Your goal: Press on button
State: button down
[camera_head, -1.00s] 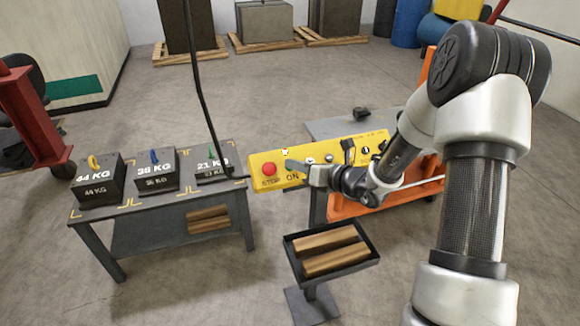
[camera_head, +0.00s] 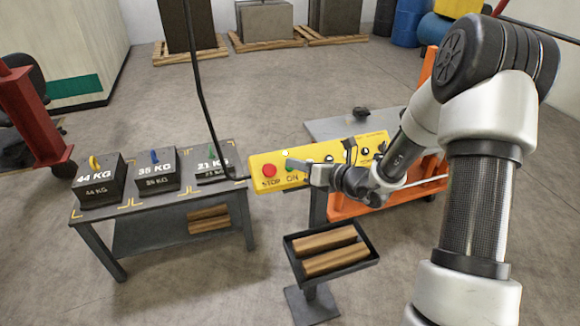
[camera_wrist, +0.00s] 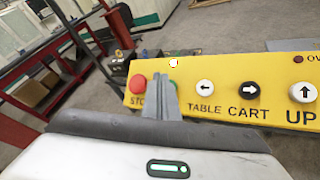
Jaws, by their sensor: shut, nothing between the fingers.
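The yellow control panel (camera_head: 262,160) shows in the head view and fills much of the wrist view (camera_wrist: 222,75). The green ON button (camera_head: 290,168) sits right of the red STOP button (camera_head: 269,170). My gripper (camera_head: 290,163) is shut and empty, its fingertips at the ON button. In the wrist view the fingers (camera_wrist: 162,88) cover most of the ON button and its label; a sliver of green (camera_wrist: 173,89) shows beside them. The red STOP button (camera_wrist: 138,83) lies just left of the fingers. I cannot tell whether the fingertips touch the button.
A grey table (camera_head: 160,205) with several dark weights stands left. A small tray (camera_head: 340,266) with wooden blocks stands below the panel.

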jog(key=r+p, duration=0.1)
jog(key=s+r+p, duration=0.1)
jog(key=r, duration=0.1)
jog(key=s+r+p, duration=0.1)
jog(key=shift+s+d+r, duration=0.2)
jog(key=shift+d, duration=0.15)
